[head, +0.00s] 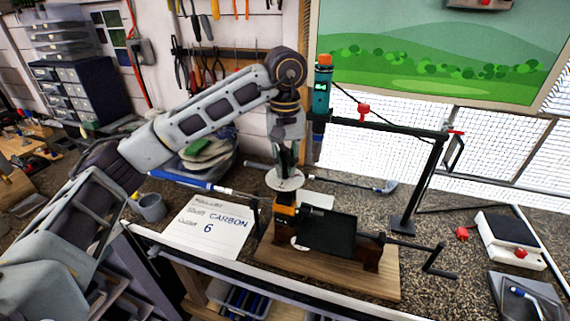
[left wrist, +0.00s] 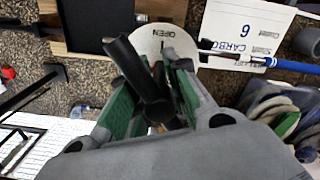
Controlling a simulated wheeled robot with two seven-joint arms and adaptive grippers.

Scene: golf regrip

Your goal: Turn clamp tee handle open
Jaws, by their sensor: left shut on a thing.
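My left gripper (head: 287,162) points down over the clamp, above a white round dial plate (head: 284,180). In the left wrist view the plate (left wrist: 165,42) carries the word OPEN near its edge. The black tee handle (left wrist: 138,68) lies between the green-lined fingers of the left gripper (left wrist: 152,95), which is shut on it. In the head view the fingers mostly hide the handle. The clamp's orange and black body (head: 285,213) stands below the plate on a wooden base (head: 345,283). My right gripper is in neither view.
A blue-gripped shaft (head: 190,181) runs in from the left towards the clamp, above a card reading CARBON 6 (head: 210,228). A crank (head: 430,258) sticks out right. A grey cup (head: 151,207) stands left.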

